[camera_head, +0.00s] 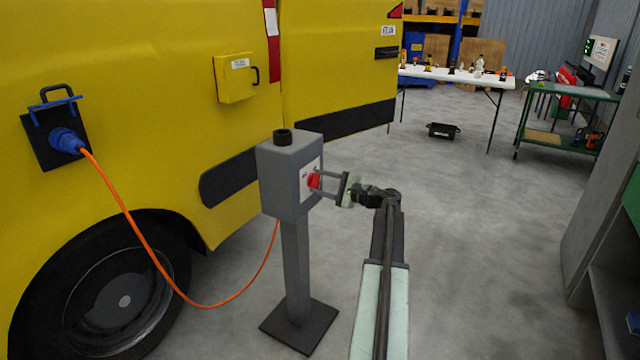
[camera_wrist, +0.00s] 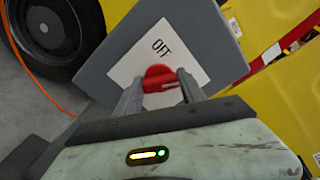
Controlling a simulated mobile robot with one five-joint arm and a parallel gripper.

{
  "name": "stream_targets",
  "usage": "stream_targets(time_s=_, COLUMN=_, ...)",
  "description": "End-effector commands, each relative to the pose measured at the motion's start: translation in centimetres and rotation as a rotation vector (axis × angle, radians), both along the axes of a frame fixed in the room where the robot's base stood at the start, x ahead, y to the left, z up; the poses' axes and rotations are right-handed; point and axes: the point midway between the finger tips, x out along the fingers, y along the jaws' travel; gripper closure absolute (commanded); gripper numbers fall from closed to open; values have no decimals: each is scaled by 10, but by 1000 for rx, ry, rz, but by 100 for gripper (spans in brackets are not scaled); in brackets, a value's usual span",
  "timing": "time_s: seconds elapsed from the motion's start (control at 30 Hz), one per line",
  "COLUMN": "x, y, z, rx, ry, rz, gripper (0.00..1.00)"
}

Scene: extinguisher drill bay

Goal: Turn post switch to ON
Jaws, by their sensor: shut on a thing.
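The post switch is a red knob (camera_head: 314,181) on a white plate on the right-hand face of a grey box (camera_head: 280,170). The box tops a grey post (camera_head: 296,260) on a dark square foot. In the wrist view the red knob (camera_wrist: 160,77) sits between the fingers, with the word OFF on the white plate (camera_wrist: 185,45) above it. Other lettering on the plate is hidden or too small to read. My gripper (camera_head: 320,184) reaches in from the right and is shut on the red knob; its fingers also show in the wrist view (camera_wrist: 160,92).
A yellow vehicle (camera_head: 150,60) stands close behind and left of the post. An orange cable (camera_head: 150,255) runs from its blue plug (camera_head: 66,142) down towards the post. A white table (camera_head: 460,77) and a green cart (camera_head: 570,92) stand farther back.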

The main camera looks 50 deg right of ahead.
Motion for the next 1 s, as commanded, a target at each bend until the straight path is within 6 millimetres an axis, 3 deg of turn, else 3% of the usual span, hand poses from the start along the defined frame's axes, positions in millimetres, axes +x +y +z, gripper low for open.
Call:
stream_targets(time_s=0.4, x=0, y=2, z=0, rx=242, ry=62, rz=6, gripper=93)
stream_targets(time_s=1.0, x=0, y=0, z=-1, rx=307, ry=79, rz=6, gripper=93)
